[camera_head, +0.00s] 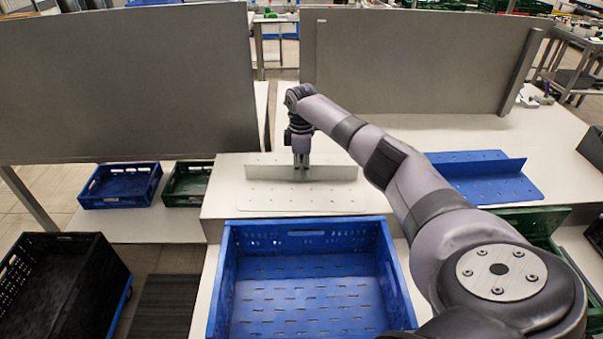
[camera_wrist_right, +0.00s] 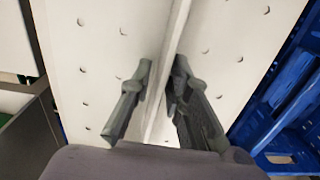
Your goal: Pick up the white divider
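The white divider (camera_head: 325,197) is a flat perforated plate with an upright wall along its back. It lies on a white surface behind the blue crate. My right gripper (camera_head: 301,166) points down at the middle of the upright wall. In the right wrist view, its two fingers (camera_wrist_right: 162,72) stand on either side of the white divider's wall (camera_wrist_right: 178,35). A gap shows between the left finger and the wall; the right finger is very close to it, and contact is unclear. The gripper looks open. My left gripper is not in view.
A large empty blue crate (camera_head: 229,270) stands in front of the white divider. A blue divider (camera_head: 490,190) lies to the right, beyond my right arm. Smaller blue (camera_head: 120,201) and green (camera_head: 188,199) crates and a black crate (camera_head: 95,275) are at left. Grey panels (camera_head: 415,60) stand behind.

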